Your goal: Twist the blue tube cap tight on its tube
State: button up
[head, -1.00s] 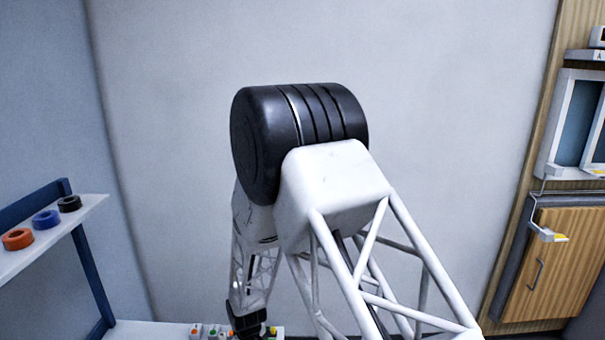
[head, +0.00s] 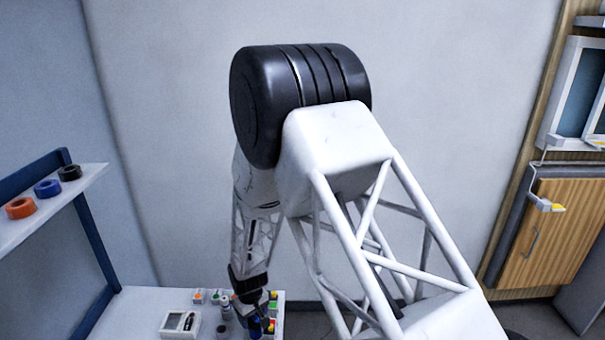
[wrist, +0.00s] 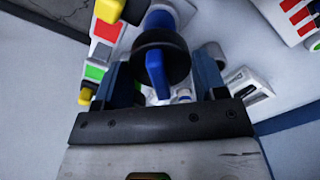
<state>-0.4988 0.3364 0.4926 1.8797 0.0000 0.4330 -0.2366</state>
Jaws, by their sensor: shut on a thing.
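The blue tube cap (wrist: 155,72) shows in the wrist view as a blue bar on a dark round disc, between my fingers, with a blue cylindrical part (wrist: 166,18) beyond it. My gripper (wrist: 162,82) is shut on it, one finger at each side. In the head view, my gripper (head: 258,312) is low over the white table, with a bit of blue (head: 255,330) at its fingertips. The tube's body is mostly hidden behind the cap and gripper, and I cannot tell how tightly the cap sits.
On the table (head: 150,304) are a white meter (head: 180,322), a grey-topped vial (head: 222,330) and small blocks with coloured tops (head: 198,296) close to my gripper. A shelf (head: 50,212) at left holds orange, blue and black rings. A wooden cabinet (head: 548,235) is at right.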

dwell(0.4)
jog(key=shift+m, duration=2)
jog(key=shift+m, duration=2)
jog(key=shift+m, duration=0.6)
